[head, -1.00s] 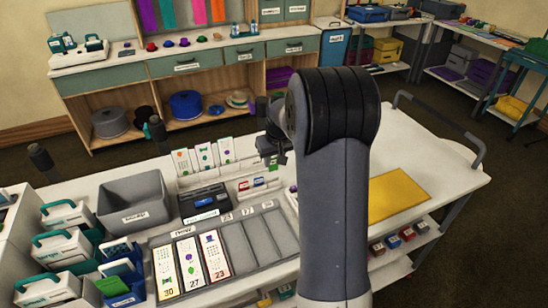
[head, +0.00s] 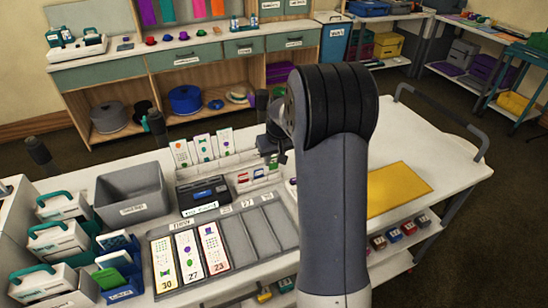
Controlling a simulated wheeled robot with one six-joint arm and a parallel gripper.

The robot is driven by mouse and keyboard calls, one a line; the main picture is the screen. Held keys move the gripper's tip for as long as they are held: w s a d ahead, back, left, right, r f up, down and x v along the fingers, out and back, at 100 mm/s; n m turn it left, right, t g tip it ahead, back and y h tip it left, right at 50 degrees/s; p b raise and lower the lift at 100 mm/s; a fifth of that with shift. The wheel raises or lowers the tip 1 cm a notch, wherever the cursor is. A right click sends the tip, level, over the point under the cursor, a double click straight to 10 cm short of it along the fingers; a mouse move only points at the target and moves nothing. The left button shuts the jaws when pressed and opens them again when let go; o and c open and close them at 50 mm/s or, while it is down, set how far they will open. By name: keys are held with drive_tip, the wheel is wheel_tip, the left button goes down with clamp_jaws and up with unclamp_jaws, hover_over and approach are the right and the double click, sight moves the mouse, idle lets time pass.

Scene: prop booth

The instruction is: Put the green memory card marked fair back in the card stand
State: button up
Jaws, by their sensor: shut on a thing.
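My gripper (head: 272,152) is small and dark in the head view, partly behind my own arm. It is over the white rack behind the grey tray.
A grey compartment tray (head: 263,240) holds several long white cards at left. A dark box (head: 203,192) and a grey bin (head: 130,192) stand left of the rack. Tall white cards (head: 203,147) stand behind. A yellow mat (head: 398,190) lies at right, with clear tabletop around it.

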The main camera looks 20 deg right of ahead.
sight(274, 166)
drive_tip(key=shift+f, duration=0.35)
drive_tip(key=shift+f+b, duration=1.15)
drive_tip(key=shift+f, duration=0.05)
drive_tip(key=o, duration=0.8)
drive_tip(key=v, duration=1)
drive_tip(key=shift+r, duration=0.4)
drive_tip(key=shift+f, duration=0.1)
